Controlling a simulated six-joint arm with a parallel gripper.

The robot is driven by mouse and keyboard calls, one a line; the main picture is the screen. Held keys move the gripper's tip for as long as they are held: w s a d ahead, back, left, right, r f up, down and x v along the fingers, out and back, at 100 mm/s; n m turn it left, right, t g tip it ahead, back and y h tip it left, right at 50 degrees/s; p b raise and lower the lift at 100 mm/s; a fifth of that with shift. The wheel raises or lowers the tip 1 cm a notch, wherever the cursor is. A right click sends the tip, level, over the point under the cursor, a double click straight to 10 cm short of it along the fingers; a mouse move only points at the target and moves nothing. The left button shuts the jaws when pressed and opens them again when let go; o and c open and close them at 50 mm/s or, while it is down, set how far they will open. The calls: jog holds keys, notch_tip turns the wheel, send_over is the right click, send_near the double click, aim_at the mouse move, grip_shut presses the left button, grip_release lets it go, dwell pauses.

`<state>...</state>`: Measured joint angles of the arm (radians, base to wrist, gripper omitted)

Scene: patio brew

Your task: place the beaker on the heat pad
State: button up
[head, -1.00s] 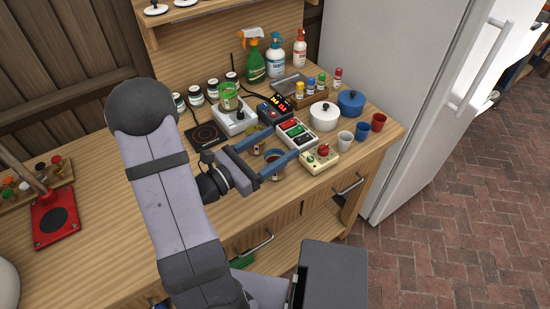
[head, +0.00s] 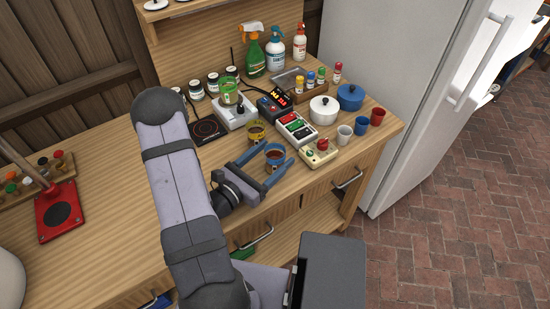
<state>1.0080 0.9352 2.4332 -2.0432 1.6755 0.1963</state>
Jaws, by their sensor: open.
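A flat black square pad with a ring mark (head: 207,129), which looks like the heat pad, lies bare on the wooden bench. A small blue cup-like vessel with brown contents (head: 274,155) stands upright near the bench front; it may be the beaker, but I cannot tell for sure. A similar yellow vessel (head: 256,133) stands behind it. My gripper (head: 275,158) is open, its two blue fingers reaching along either side of the blue vessel. Whether they touch it is not clear. The pad lies up and left of my gripper.
A white joystick box (head: 234,113), a green tin (head: 229,91), a switch box (head: 296,128) and a cream box with a red knob (head: 318,152) crowd the bench nearby. Pots and cups stand at right. A red stand (head: 59,211) is at left; bench between is clear.

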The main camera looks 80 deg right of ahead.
aim_at(282, 147)
jog(key=shift+s+d+r+p, duration=0.2)
jog(key=shift+d+p, duration=0.1)
jog(key=shift+d, duration=0.05)
jog(key=x, duration=0.1)
jog(key=p+x, duration=0.1)
jog(key=x, duration=0.1)
jog(key=shift+r+p, duration=0.25)
jog(key=shift+p, duration=0.05)
jog(key=shift+s+d+f, duration=0.15)
jog(key=shift+s+d, duration=0.2)
jog(key=shift+d, duration=0.3)
jog(key=c, duration=1.4)
jog(key=shift+r, duration=0.3)
notch_tip(282, 147, up, 9)
